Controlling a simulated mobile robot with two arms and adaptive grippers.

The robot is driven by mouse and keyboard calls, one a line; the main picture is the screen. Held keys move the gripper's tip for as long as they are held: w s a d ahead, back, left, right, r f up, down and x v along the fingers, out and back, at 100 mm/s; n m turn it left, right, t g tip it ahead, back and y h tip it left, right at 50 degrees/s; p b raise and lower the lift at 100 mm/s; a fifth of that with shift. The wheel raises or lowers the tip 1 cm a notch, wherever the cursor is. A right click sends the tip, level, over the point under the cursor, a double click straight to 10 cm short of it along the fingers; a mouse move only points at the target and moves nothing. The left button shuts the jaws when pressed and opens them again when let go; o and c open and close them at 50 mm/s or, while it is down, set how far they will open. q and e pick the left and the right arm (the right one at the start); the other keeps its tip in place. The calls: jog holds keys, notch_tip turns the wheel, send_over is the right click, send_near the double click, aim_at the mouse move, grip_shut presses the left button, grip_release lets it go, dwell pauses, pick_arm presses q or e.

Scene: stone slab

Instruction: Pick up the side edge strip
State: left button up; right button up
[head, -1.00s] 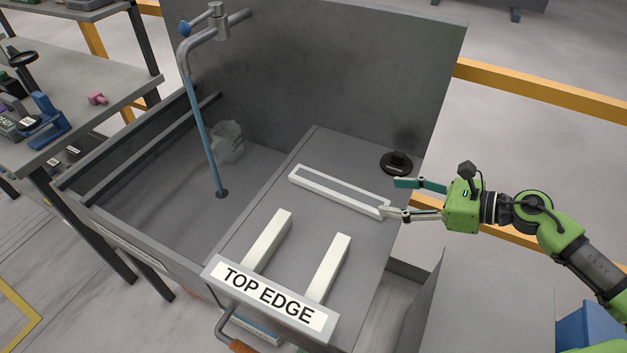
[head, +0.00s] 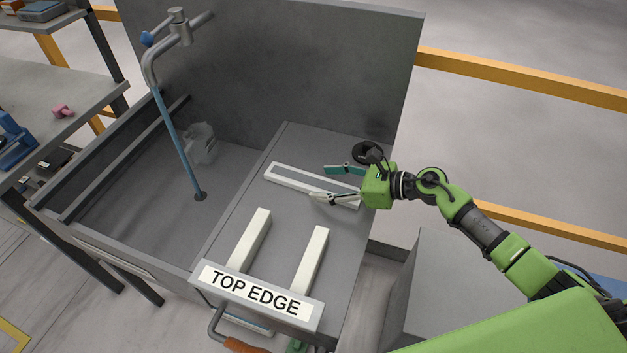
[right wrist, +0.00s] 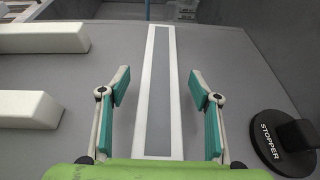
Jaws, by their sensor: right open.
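The side edge strip (head: 290,179) is a long narrow piece with a white rim and grey middle. It lies flat on the grey slab beside the basin. In the right wrist view the strip (right wrist: 158,90) runs lengthwise between the fingers of my right gripper (right wrist: 158,90), with a gap on each side. In the head view my right gripper (head: 338,183) is open over the strip's right end and hides part of it. Nothing is in its jaws. My left gripper does not show.
A black stopper (right wrist: 283,140) sits right of the gripper. Two pale bars (head: 250,240) and a block marked TOP EDGE (head: 257,293) lie at the front. A basin with a blue-and-grey tap (head: 178,140) is at left. A tall grey panel (head: 300,70) stands behind.

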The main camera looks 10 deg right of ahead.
aim_at(313, 184)
jog(key=shift+x, duration=1.35)
jog(key=shift+d, duration=0.1)
jog(key=c, duration=1.5)
jog(key=shift+r, duration=0.1)
jog(key=shift+c, duration=0.3)
jog(key=shift+w, duration=0.1)
